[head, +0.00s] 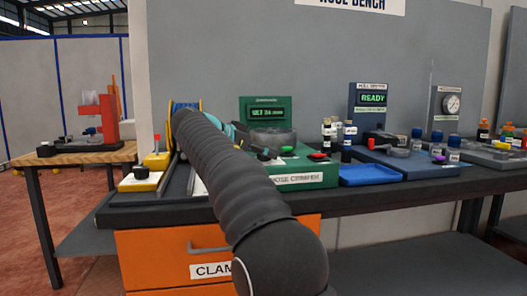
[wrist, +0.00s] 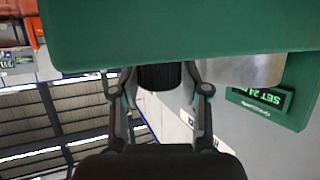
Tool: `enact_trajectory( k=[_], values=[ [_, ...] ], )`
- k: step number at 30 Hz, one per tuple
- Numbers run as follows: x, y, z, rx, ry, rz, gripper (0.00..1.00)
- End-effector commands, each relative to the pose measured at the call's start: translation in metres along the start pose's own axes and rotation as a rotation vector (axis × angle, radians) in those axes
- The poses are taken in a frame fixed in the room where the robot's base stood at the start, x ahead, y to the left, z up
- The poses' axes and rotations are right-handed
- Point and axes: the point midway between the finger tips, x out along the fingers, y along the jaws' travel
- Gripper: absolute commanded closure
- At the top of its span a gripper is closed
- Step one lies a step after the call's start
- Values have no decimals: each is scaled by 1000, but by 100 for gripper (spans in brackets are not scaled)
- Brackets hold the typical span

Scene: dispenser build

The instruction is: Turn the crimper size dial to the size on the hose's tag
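The green hose crimper (head: 300,180) stands on the bench, partly behind my arm. Its green display (head: 266,112) is lit with small text; in the wrist view the display (wrist: 260,99) is upside down and reads "SET 24", with the rest cut off. A black dial (wrist: 160,77) juts from the crimper's green body (wrist: 180,25). My gripper (wrist: 160,80) has one finger on each side of the dial. A narrow gap seems to show beside it; contact is not clear. I cannot make out the hose's tag.
A blue tray (head: 368,175) lies right of the crimper, with small dark bottles (head: 327,135) behind it. A grey station reading "READY" (head: 373,99) and a gauge (head: 451,104) stand farther right. A yellow block (head: 141,180) with a black knob is at left. An orange drawer (head: 160,245) is below.

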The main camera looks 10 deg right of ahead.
Motion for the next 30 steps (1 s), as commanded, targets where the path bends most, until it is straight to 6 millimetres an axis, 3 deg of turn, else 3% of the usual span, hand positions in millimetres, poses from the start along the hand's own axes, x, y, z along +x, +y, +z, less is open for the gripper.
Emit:
enact_trajectory(
  k=[14,30],
  values=[
    [-9,0,-1,2,2,-3,36],
    [-104,-1,0,2,2,-4,36]
  ],
)
